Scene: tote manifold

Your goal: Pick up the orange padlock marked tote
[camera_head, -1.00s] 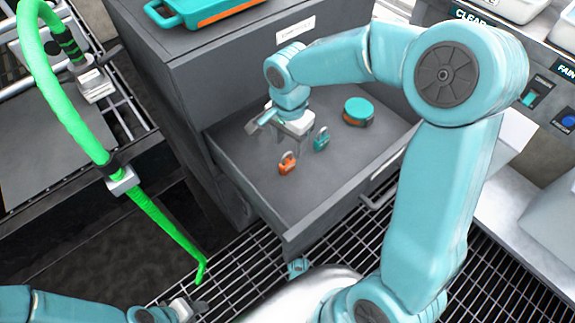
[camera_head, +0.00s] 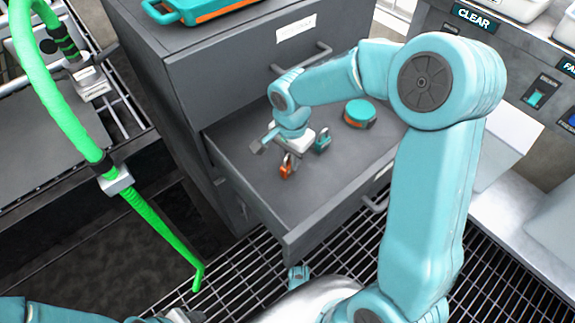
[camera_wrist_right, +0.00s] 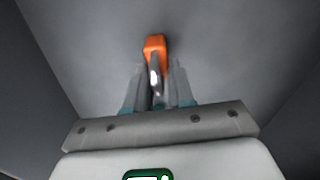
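The orange padlock (camera_head: 286,172) stands in the open grey drawer in the head view, partly covered by my right gripper (camera_head: 276,160). In the right wrist view the orange padlock (camera_wrist_right: 155,44) shows its body and grey shackle. The fingers of my right gripper (camera_wrist_right: 157,82) lie on either side of the shackle, with narrow gaps visible. They look open and not clamped on it. Any marking on the padlock is too small to read. My left gripper (camera_head: 180,316) is cut off at the bottom edge, so its opening is unclear.
A teal padlock (camera_head: 322,140) stands close to the right gripper. A round teal and orange object (camera_head: 359,113) lies farther back in the drawer (camera_head: 335,190). The drawer walls surround them, and its front part is clear. A green hose (camera_head: 150,223) hangs at the left.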

